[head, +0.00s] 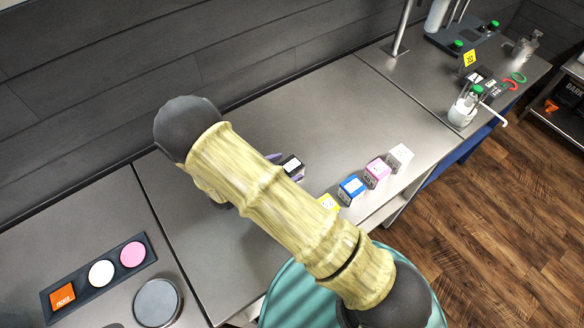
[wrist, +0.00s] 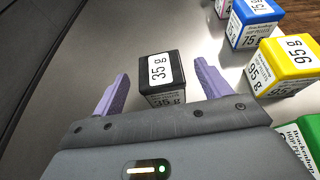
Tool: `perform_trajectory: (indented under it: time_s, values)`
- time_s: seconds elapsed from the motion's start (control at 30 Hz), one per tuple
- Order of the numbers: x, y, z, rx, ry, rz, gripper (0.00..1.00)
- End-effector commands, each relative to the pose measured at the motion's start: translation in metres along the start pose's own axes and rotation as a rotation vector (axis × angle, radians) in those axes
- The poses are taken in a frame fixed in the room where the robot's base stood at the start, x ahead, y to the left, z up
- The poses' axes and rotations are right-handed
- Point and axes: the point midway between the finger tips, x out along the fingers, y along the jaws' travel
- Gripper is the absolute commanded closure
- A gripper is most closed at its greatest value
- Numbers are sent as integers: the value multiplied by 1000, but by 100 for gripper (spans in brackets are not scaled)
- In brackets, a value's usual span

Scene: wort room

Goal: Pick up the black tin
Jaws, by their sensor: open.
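The black tin (wrist: 161,79) stands upright on the grey metal counter, with a white label reading 35 g. It also shows in the head view (head: 292,166), just past my arm. My gripper (wrist: 157,88) is open, with its two purple fingers on either side of the tin. Gaps of counter show between the tin and both fingers, so they look apart from it. The lower part of the tin is hidden behind the gripper body in the wrist view. In the head view my arm hides most of the gripper.
Near the counter's front edge stand a blue tin (head: 352,188), a pink tin (head: 376,172), a white tin (head: 399,157) and a partly hidden yellow tin (head: 327,202). A dark tray (head: 101,278) with coloured pieces lies left. The counter behind the black tin is clear.

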Motion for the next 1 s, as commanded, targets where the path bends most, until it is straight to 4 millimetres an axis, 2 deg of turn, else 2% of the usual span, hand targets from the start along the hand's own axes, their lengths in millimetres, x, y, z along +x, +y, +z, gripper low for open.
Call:
perform_trajectory:
  time_s: [0.3, 0.7, 1.0]
  values:
    - [2, 0, 1, 0, 0, 0, 24]
    - [48, 0, 0, -1, 0, 0, 24]
    - [51, 0, -2, 1, 0, 2, 24]
